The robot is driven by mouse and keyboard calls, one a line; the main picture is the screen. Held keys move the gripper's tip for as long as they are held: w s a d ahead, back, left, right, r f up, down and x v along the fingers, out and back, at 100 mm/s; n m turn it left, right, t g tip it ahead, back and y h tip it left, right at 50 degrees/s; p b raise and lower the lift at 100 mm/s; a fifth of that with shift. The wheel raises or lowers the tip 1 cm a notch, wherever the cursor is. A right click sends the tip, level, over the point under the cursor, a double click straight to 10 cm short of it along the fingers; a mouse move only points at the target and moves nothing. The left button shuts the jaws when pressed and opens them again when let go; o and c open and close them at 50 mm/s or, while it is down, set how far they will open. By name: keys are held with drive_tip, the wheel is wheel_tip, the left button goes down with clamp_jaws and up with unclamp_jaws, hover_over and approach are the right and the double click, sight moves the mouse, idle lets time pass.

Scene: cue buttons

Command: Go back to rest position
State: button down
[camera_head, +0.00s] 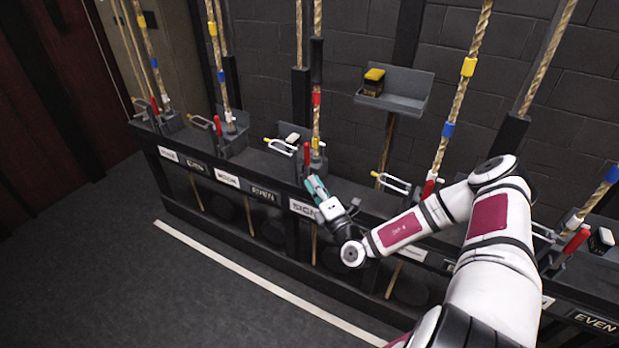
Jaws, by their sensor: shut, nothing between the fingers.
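My gripper (318,192) has teal fingers and is shut with nothing held. I cannot tell whether the fingertips touch the rail's front edge. My arm hides part of the rail to the right.
A long black rail (268,165) holds several rope stations with red levers. A grey wall shelf (402,98) carries a black and yellow box (373,82). A small dark box (601,240) sits at the far right. The floor (110,270) at left is clear, with a white line (262,283).

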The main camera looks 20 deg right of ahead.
drive_tip(key=shift+s, duration=0.15)
idle(0.4)
drive_tip(key=a+r+n+g+y, duration=0.1)
drive_tip(key=a+r+n+y, duration=0.6)
drive_tip(key=n+y, duration=0.15)
drive_tip(key=s+a+r+n+g+y, duration=0.3)
drive_tip(key=s+a+r+n+g, duration=0.3)
drive_tip(key=s+a+n+g, duration=0.45)
drive_tip(key=s+a+r+n+g+y, duration=0.3)
drive_tip(key=s+a+r+n+g, duration=0.3)
drive_tip(key=n, duration=0.7)
drive_tip(key=s+d+r+n+g+h, duration=0.2)
drive_tip(key=s+r+n+g+h, duration=0.15)
drive_tip(key=s+n+h, duration=0.55)
drive_tip(key=s+d+r+n+t+h, duration=0.5)
drive_tip(key=s+d+r+n+h, duration=0.1)
drive_tip(key=s+d+r+n, duration=0.2)
drive_tip(key=shift+s+d+n, duration=0.7)
drive_tip(key=shift+d, duration=0.25)
drive_tip(key=shift+h, duration=0.25)
